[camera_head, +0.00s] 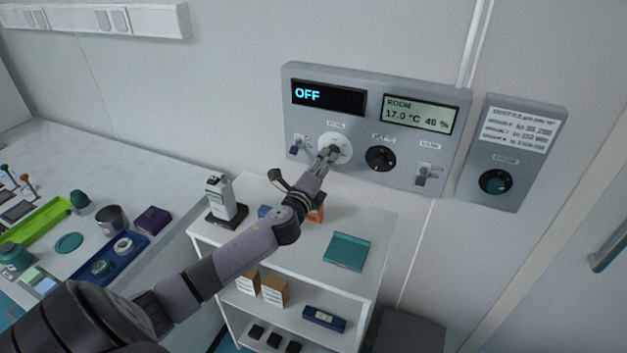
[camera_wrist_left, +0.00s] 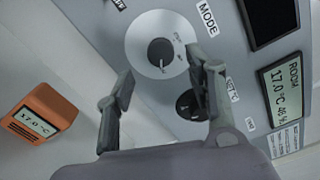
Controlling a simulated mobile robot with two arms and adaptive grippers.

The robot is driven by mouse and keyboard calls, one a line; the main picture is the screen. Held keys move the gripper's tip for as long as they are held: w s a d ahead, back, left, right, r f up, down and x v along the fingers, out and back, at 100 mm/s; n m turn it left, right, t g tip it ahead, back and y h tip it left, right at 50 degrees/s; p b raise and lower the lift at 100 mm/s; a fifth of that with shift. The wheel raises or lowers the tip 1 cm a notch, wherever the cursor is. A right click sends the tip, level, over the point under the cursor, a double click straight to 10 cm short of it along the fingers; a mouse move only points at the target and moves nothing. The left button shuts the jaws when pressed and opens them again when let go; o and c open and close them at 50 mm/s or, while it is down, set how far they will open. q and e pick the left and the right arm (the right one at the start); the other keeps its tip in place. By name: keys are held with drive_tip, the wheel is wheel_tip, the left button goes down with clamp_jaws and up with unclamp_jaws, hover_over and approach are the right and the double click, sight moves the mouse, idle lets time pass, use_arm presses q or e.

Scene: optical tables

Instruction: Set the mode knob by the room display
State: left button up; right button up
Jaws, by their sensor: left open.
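The mode knob is a dark knob on a round white dial, seen in the left wrist view (camera_wrist_left: 160,52) beside the MODE label. In the head view its white dial (camera_head: 342,143) is partly covered by my gripper. The room display (camera_head: 418,114) reads 17.0 °C and 46 %; it also shows in the left wrist view (camera_wrist_left: 280,92). A dark display (camera_head: 328,97) above the dial reads OFF. My left gripper (camera_head: 331,152) is open in front of the dial, its fingers on either side of the knob in the left wrist view. Contact cannot be told. My right gripper is not seen.
On the same panel are a black knob (camera_head: 380,158) and toggle switches left (camera_head: 294,150) and right (camera_head: 421,180). A second panel (camera_head: 514,153) with a dark knob is further right. Below stands a white shelf (camera_head: 290,252). An orange thermometer (camera_wrist_left: 40,118) reads 17.0 °C.

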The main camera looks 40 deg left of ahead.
use_arm(q)
drive_tip(key=v, duration=0.7)
drive_tip(key=shift+s, duration=0.4)
drive_tip(key=shift+d, duration=0.1)
